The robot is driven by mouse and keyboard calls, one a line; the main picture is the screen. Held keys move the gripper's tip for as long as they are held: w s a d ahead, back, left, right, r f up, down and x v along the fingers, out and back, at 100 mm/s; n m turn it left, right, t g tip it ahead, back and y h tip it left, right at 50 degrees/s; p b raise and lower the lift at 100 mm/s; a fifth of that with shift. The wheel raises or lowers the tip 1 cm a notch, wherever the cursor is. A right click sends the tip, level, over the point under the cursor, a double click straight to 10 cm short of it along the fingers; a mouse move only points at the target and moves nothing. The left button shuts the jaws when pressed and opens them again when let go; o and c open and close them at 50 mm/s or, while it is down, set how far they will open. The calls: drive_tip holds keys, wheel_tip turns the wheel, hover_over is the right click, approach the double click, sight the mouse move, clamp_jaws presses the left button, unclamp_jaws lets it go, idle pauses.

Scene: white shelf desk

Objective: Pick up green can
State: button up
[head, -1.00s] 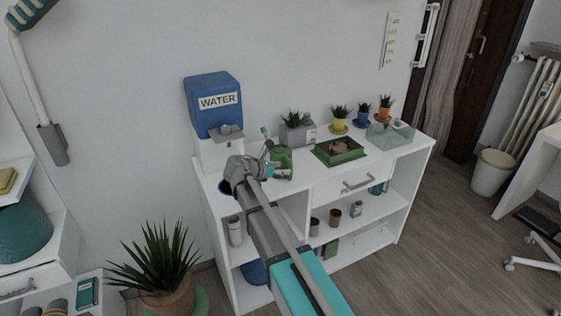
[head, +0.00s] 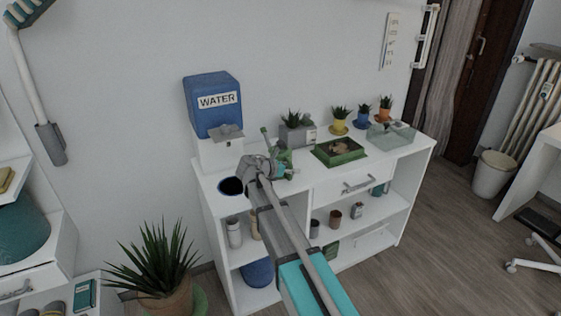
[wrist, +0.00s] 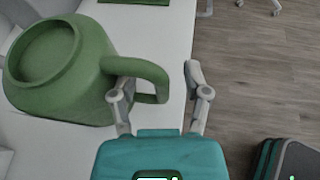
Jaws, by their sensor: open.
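The green can (wrist: 60,70), which looks like a watering can with a loop handle, fills the upper left of the wrist view. It stands on the white desk top. In the head view the green can (head: 286,156) is mostly hidden behind my wrist. My gripper (wrist: 158,85) is open, with its fingers apart. The can's handle (wrist: 142,74) reaches into the space between them. The left finger overlaps the handle in the picture; I cannot tell if they touch. In the head view the fingertips are too small and hidden to make out.
A blue water dispenser (head: 213,105) stands left of the can, near a dark round opening (head: 231,186) in the top. A grey planter (head: 297,135), a green tray (head: 340,152), small potted plants and a glass box (head: 392,134) stand to the right.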

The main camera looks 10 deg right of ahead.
clamp_jaws()
drive_tip(key=shift+r, duration=0.2)
idle(0.5)
wheel_tip(320, 180, up, 2)
drive_tip(key=shift+r+p, duration=0.1)
drive_tip(key=shift+p, duration=1.15)
drive_tip(key=s+d+r+p, duration=0.8)
drive_tip(key=s+r+p, duration=0.2)
drive_tip(key=s, duration=0.1)
drive_tip(key=shift+s+r, duration=0.15)
drive_tip(key=shift+r, duration=0.05)
drive_tip(key=shift+d, duration=0.1)
